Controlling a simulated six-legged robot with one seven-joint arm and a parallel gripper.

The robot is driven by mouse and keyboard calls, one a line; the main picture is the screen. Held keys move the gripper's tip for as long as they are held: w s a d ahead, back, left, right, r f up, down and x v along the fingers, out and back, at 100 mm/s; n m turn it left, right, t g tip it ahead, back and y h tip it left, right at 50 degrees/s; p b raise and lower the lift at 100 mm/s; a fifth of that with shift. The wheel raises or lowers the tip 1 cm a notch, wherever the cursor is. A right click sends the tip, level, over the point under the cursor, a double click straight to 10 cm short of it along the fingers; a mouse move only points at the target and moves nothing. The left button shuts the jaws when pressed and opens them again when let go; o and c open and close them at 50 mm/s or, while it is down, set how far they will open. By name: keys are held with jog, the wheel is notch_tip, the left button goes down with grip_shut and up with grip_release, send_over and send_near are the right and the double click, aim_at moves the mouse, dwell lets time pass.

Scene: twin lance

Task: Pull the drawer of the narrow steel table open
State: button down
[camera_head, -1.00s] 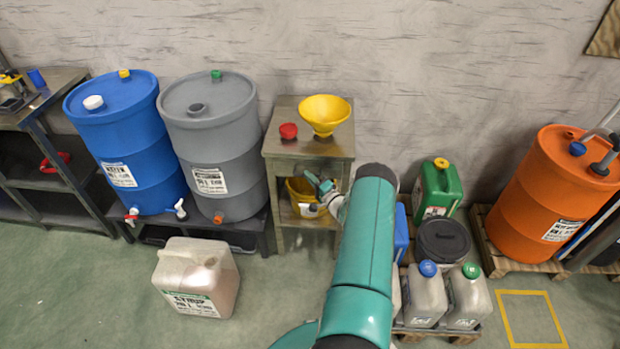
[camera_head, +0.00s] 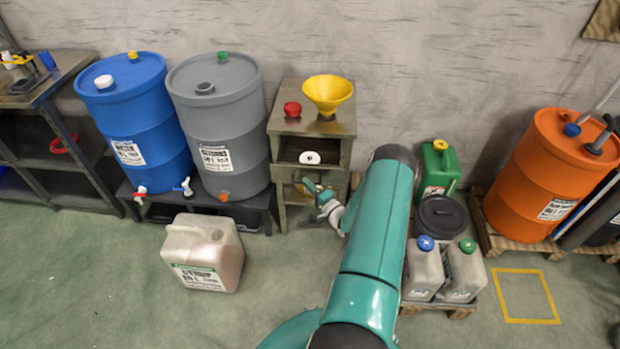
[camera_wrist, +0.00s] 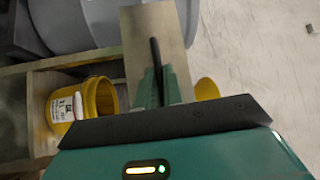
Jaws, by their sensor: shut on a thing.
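The narrow steel table (camera_head: 345,122) stands against the wall beside the grey drum. Its drawer (camera_head: 318,172) is pulled out, and its dark inside shows with a white round thing (camera_head: 310,158) in it. My gripper (camera_head: 308,183) is at the drawer's front. In the wrist view, the drawer's front panel (camera_wrist: 178,25) carries a dark bar handle (camera_wrist: 155,52). My gripper's green fingers (camera_wrist: 160,82) are shut on that handle. Exactly how far the drawer is out cannot be told.
A red cap (camera_head: 292,109) and yellow funnel (camera_head: 327,93) stand on the tabletop. A yellow bucket (camera_wrist: 100,98) sits below the drawer. The grey drum (camera_head: 222,120) is close on the left; jugs (camera_head: 462,270) stand right. A syrup canister (camera_head: 203,252) stands on the floor, front left.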

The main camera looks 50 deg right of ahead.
jog(key=s+a, duration=0.5)
jog(key=a, duration=0.1)
jog(key=shift+s, duration=0.1)
jog(key=c, duration=1.5)
grip_release()
jog(key=shift+a, duration=0.1)
jog(key=s, duration=0.4)
jog(key=s+a+f, duration=0.1)
jog(key=s, duration=0.8)
jog(key=shift+s+a+f, duration=0.25)
jog(key=shift+s+f, duration=0.05)
jog(key=shift+f, duration=0.1)
jog(key=shift+r, duration=0.1)
